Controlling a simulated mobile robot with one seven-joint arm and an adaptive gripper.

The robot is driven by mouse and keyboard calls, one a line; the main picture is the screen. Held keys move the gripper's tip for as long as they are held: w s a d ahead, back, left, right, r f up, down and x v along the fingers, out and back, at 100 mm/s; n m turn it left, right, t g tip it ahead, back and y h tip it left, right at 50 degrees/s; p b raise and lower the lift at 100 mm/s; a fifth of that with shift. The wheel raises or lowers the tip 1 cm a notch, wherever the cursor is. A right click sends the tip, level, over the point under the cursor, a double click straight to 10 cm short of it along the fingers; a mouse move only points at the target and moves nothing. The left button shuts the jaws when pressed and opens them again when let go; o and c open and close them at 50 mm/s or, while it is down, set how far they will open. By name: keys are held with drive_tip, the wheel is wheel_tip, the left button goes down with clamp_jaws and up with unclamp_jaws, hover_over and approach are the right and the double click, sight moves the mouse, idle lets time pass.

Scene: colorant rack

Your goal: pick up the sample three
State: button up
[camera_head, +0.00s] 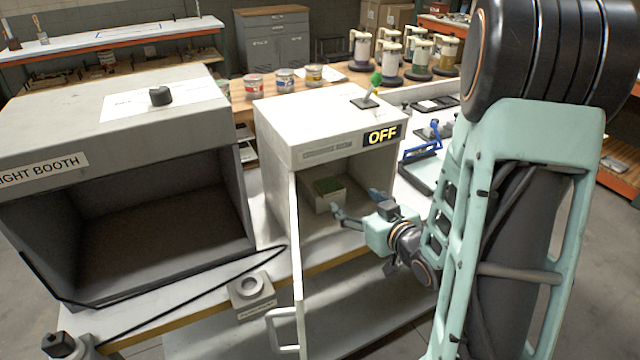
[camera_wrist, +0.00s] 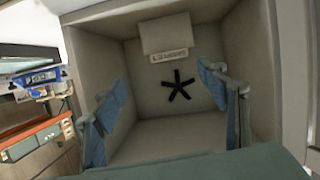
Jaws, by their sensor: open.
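My gripper (camera_head: 355,206) is at the open front of a pale cabinet marked OFF (camera_head: 278,132), fingers pointing inside. Its blue-padded fingers are spread wide apart with nothing between them in the wrist view (camera_wrist: 168,108). The wrist view shows a pale block (camera_wrist: 165,33) with an unreadable label and a black star-shaped piece (camera_wrist: 178,86) deeper inside.
The cabinet walls stand close around the gripper. A grey light booth (camera_head: 110,90) is at the left. A blue-handled device (camera_head: 425,150) stands right of the cabinet. Paint cans (camera_head: 284,79) and several dispensers are on the bench behind. A ringed block (camera_head: 252,287) lies in front.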

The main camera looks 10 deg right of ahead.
sight(329, 186)
drive_tip(key=shift+t+y, duration=0.7)
drive_tip(key=shift+y, duration=0.1)
drive_tip(key=x, duration=0.1)
drive_tip(key=b+x, duration=0.1)
drive_tip(key=x, duration=0.3)
drive_tip(key=shift+s+a+f+b, duration=0.2)
drive_tip(key=shift+a+f+b, duration=0.1)
drive_tip(key=shift+b, duration=0.1)
drive_tip(key=shift+p+x, duration=0.6)
drive_tip(key=shift+x, duration=2.3)
drive_tip(key=shift+s, duration=0.1)
drive_tip(key=c, duration=1.2)
